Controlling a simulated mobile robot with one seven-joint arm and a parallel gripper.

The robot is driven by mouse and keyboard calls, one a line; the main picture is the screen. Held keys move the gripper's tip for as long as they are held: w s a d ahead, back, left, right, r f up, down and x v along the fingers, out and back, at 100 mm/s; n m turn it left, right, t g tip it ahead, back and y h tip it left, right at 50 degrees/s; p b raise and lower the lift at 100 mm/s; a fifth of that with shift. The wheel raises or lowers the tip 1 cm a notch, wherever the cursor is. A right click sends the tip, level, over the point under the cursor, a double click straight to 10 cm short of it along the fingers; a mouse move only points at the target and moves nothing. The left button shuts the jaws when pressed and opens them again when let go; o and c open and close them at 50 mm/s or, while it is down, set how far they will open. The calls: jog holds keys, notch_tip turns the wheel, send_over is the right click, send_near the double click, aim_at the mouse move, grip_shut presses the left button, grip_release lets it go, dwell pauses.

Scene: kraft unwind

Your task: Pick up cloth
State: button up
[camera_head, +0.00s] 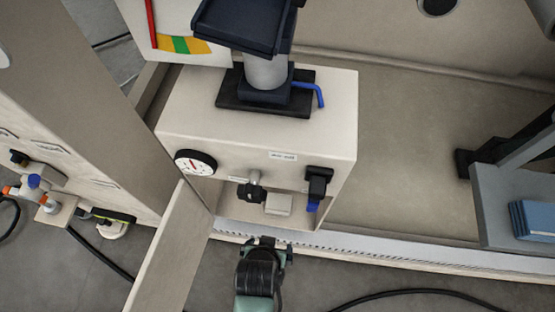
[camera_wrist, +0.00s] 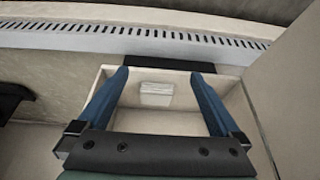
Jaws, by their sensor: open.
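A small pale block-like item (camera_head: 278,204), which looks like a folded cloth, lies inside the open compartment of the beige cabinet. It also shows in the wrist view (camera_wrist: 157,93), between my finger lines and apart from them. My gripper (camera_wrist: 160,73) is open and empty, its two blue fingers spread over the compartment. In the head view my dark gripper is just in front of the opening, with its fingertips hard to make out. A blue folded stack (camera_head: 535,220), possibly cloth too, lies on a grey surface at the right.
The beige cabinet (camera_head: 255,135) has a gauge (camera_head: 195,162) and black fittings (camera_head: 319,182) above the opening. Its open door (camera_head: 172,255) stands to the left of my gripper. A slotted strip (camera_head: 380,253) runs along the base. A black cable (camera_head: 410,292) crosses the floor.

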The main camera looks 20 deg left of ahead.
jog(key=b, duration=0.5)
send_over(278, 202)
jog(key=s, duration=0.3)
jog(key=shift+w+d, duration=0.15)
jog(key=shift+d, duration=0.3)
jog(key=b+x, duration=0.3)
jog(key=x, duration=0.2)
jog(key=shift+w+b, duration=0.15)
jog(key=shift+b, duration=0.15)
jog(key=c, duration=1)
jog(key=shift+r, duration=0.1)
jog(key=shift+c, duration=0.2)
